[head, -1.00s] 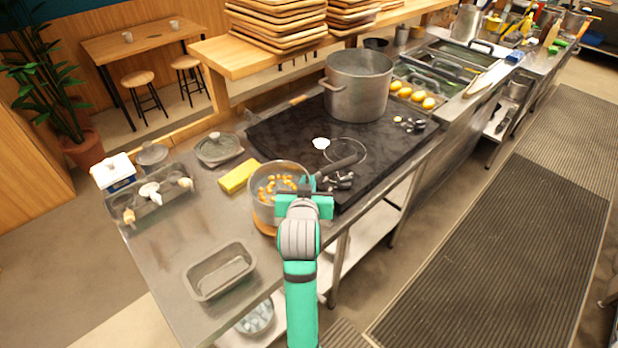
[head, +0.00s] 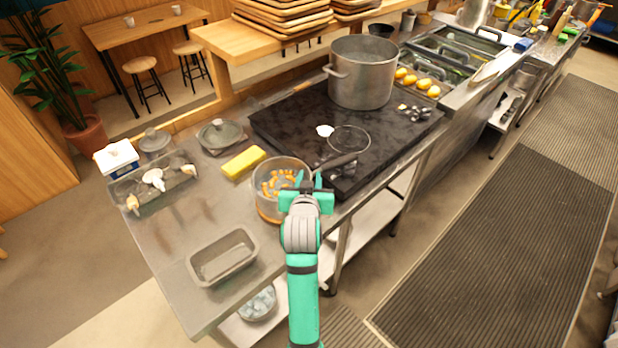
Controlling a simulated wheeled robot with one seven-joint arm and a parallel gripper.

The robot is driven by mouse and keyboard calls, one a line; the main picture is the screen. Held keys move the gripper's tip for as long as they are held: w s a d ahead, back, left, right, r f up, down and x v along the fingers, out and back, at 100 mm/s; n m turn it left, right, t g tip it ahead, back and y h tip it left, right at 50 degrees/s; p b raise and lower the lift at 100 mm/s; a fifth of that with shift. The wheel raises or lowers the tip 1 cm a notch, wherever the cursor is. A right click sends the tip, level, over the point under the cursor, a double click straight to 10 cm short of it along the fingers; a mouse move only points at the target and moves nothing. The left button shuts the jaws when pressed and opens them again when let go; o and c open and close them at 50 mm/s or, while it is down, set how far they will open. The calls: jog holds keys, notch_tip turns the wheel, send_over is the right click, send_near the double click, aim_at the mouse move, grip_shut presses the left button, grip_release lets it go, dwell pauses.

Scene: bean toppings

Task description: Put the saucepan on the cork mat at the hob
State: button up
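The saucepan (head: 262,205) is a clear-sided pot with orange beans inside, on the left of the hob's front corner. Its dark handle (head: 340,162) points up and right over the hob edge. My gripper (head: 312,184) is at the handle's base beside the pan's right wall and looks shut on it; its own body hides part of the grip. The cork mat (head: 268,219) shows only as a thin orange-brown edge under the pan's front. The pan is over it, and I cannot tell whether the two touch. The dark hob (head: 290,121) lies behind.
A yellow block (head: 243,163) and a lidded dish (head: 220,134) are behind the pan. A grey loaf tin (head: 223,257) is front left. A big pot (head: 362,75) and a wire ring (head: 349,140) are on the hob. The steel counter (head: 180,222) has free room left of the pan.

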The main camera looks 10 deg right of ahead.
jog(key=v, duration=1.2)
jog(key=s+a+f+n+t+y, duration=0.1)
jog(key=s+a+f+n+y, duration=0.15)
jog(key=s+f, duration=1.25)
jog(key=s+a+t, duration=0.1)
jog(key=s+a, duration=0.1)
jog(key=s, duration=1.8)
jog(key=shift+s+a+r, duration=0.15)
jog(key=shift+s+r, duration=0.25)
